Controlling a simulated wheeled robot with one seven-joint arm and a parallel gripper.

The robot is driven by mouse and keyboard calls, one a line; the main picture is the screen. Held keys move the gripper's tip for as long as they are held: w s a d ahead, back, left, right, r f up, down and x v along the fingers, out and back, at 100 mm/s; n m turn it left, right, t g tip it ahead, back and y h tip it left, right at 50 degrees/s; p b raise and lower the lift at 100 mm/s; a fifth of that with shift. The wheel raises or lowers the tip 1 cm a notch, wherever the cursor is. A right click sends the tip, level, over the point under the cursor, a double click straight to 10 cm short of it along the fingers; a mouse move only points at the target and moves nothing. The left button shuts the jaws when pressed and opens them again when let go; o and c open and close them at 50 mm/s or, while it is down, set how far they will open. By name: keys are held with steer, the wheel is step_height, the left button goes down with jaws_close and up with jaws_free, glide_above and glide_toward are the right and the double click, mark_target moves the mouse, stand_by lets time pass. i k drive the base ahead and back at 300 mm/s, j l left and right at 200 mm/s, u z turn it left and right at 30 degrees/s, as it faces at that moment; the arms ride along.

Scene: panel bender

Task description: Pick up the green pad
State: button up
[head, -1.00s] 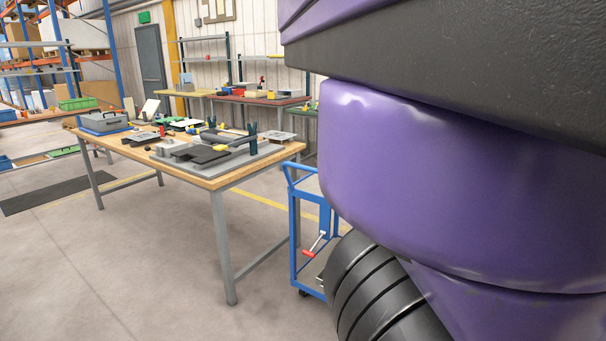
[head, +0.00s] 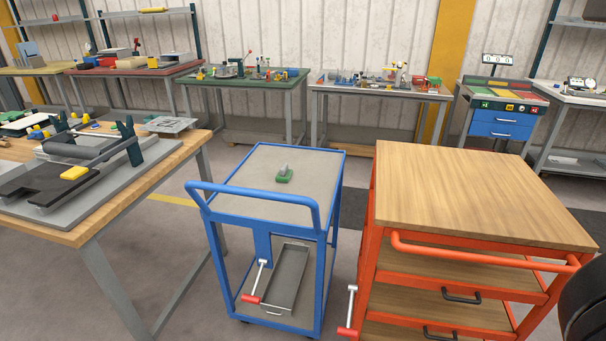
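A small green pad (head: 285,178) with a grey upright part on it lies on the grey top of the blue cart (head: 255,206), near the middle of that top. Nothing touches it from the sides. My gripper is not in view, so I cannot see whether it is open or shut.
A wooden workbench (head: 189,148) with a bending device (head: 75,165) stands at left. An orange cart (head: 480,195) with a wooden top stands close right of the blue cart. Several benches line the back wall. Some floor is clear between the workbench and blue cart.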

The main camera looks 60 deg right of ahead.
mark_target(285, 174)
steer(key=z, duration=1.15)
steer(key=u, duration=3.3)
steer(key=z, duration=3.3)
steer(key=i+j, duration=0.2)
steer(key=j, duration=0.2)
steer(key=i+j, duration=0.25)
steer(key=j, duration=0.15)
